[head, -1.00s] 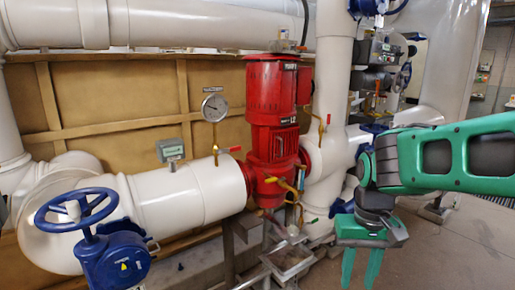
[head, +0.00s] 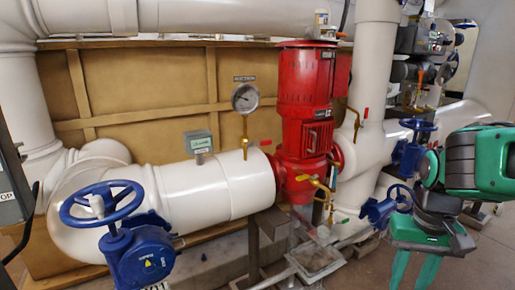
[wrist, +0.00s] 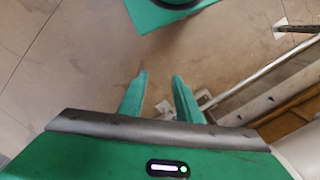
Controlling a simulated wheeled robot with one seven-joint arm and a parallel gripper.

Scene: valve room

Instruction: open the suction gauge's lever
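The suction gauge (head: 245,98) is a round white dial on a thin brass stem, standing on the white horizontal pipe left of the red pump, with a "SUCTION" tag above it. Its lever (head: 266,143) is small and red, at the brass valve (head: 245,142) low on the stem, and points right toward the pump. My gripper (head: 413,275) is at the lower right of the head view, pointing down, well apart from the gauge. In the wrist view its two green fingers (wrist: 160,88) are apart with nothing between them. The gauge is not in the wrist view.
The red pump (head: 304,110) stands between the gauge and my arm. A blue handwheel (head: 101,203) is at the front left, and smaller blue valves (head: 380,210) are near my arm. A grey box (head: 198,141) sits on the pipe left of the gauge. Floor shows at right.

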